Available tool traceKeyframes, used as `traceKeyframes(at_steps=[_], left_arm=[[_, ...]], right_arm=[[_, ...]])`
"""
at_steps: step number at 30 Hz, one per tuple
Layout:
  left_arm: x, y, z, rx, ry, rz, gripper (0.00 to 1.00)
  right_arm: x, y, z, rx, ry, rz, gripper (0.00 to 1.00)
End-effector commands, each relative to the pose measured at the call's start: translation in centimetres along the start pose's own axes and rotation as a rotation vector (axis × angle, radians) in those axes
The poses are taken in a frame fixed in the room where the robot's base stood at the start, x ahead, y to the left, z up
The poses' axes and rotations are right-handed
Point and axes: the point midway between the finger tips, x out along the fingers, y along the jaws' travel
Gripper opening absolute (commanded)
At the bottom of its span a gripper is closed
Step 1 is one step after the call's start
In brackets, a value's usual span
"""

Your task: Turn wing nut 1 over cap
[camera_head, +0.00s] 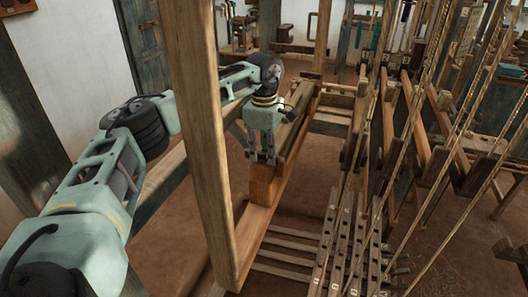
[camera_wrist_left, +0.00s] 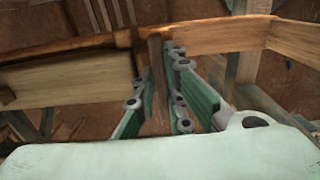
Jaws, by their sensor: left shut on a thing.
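I cannot tell the cap apart from the surrounding wood. My right gripper is not in view.
A tall wooden post (camera_head: 200,130) stands close in front of my left forearm. Several treadles (camera_head: 345,245) and slanting cords (camera_head: 455,110) fill the right side. Pale beams (camera_wrist_left: 70,82) border the fingers in the left wrist view. Bare floor (camera_head: 170,235) shows left of the post.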

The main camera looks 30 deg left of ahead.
Motion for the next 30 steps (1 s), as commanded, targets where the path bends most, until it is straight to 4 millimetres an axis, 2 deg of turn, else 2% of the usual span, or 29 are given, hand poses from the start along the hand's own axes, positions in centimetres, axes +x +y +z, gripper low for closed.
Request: traceKeyframes(at_steps=[17, 30], left_arm=[[-0.17, 0.03, 0.03, 0.064, 0.000, 0.002, 0.00], [-0.23, -0.13, 0.01, 0.413, -0.001, 0.003, 0.00]], right_arm=[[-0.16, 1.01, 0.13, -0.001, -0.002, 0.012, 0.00], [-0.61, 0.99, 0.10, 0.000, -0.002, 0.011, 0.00]])
